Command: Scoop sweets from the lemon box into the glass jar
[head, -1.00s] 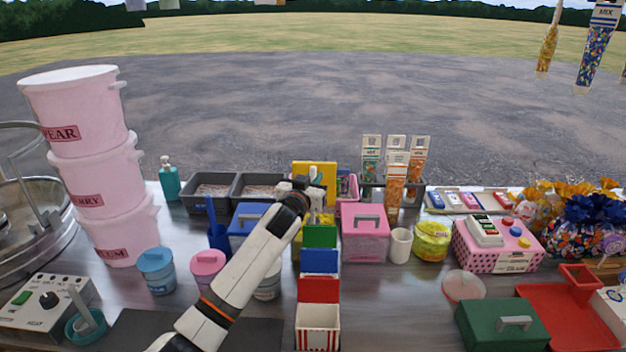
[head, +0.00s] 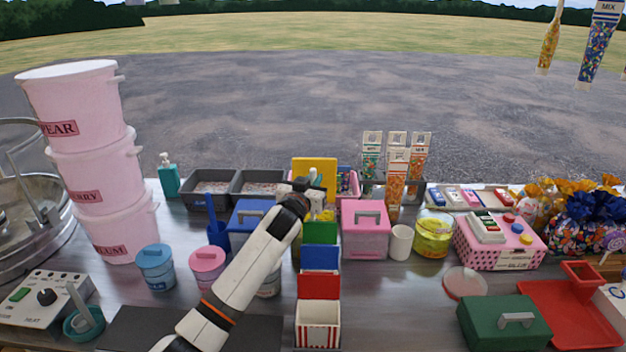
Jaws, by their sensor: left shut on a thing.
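The lemon box is the yellow box with its yellow lid (head: 314,173) standing up at the back, at the middle of the table. Yellow sweets (head: 325,216) show in it just past my gripper. My left gripper (head: 311,190) is over this box, shut on a pale upright handle, likely the scoop's (head: 313,177). The scoop's bowl is hidden by the gripper and box. The glass jar (head: 433,236) stands right of the pink box and white cup, with yellow sweets inside. A clear round lid (head: 465,283) lies in front of it. My right gripper is not in view.
A pink lidded box (head: 365,232) and a white cup (head: 400,243) stand between the lemon box and jar. Tall sweet tubes (head: 397,172) rise behind them. A blue box (head: 248,222) is on the left.

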